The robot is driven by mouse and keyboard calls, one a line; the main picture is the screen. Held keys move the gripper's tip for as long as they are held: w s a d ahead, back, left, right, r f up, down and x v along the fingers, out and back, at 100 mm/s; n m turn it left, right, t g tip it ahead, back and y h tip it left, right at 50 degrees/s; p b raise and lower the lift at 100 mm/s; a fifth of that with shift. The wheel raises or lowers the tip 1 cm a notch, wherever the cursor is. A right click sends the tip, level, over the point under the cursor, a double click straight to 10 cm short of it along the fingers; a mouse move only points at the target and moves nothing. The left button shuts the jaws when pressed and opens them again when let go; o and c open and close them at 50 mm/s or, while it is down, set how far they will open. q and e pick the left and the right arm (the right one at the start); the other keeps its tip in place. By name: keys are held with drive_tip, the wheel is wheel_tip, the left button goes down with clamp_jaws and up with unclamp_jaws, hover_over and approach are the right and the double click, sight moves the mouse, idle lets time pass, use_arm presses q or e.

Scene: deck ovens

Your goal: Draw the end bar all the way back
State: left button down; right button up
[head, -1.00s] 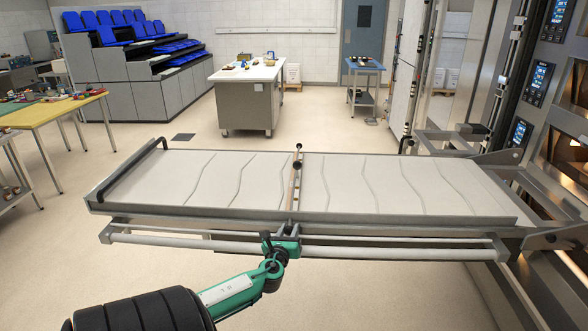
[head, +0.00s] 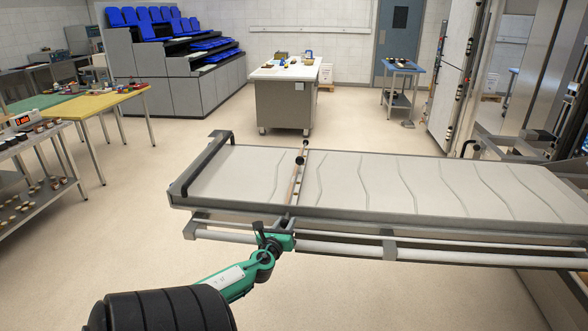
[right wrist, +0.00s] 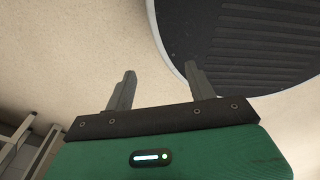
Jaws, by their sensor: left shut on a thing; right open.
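The end bar (head: 295,183) is a thin bar with dark knobs, lying across the pale belt (head: 420,185) of the loader, a little in from its left end. My left gripper (head: 280,241) is shut at the bar's near end, beside the loader's front rail; the exact grip is partly hidden by the green jaw body. The dark raised frame (head: 203,165) at the loader's left end stands apart from the bar, with bare belt between. My right gripper (right wrist: 163,80) is open and empty over the floor in the right wrist view; the head view does not show it.
A white-topped cabinet (head: 283,100) and a blue-topped cart (head: 402,68) stand behind the loader. A yellow table (head: 100,103) and a shelf rack (head: 40,165) are at the left. The floor left of the loader is clear.

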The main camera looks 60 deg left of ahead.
use_arm(q)
drive_tip(key=shift+s+a, duration=0.8)
drive_tip(key=shift+s, duration=0.05)
drive_tip(key=shift+s+a+r, duration=0.1)
drive_tip(key=shift+s+a, duration=0.25)
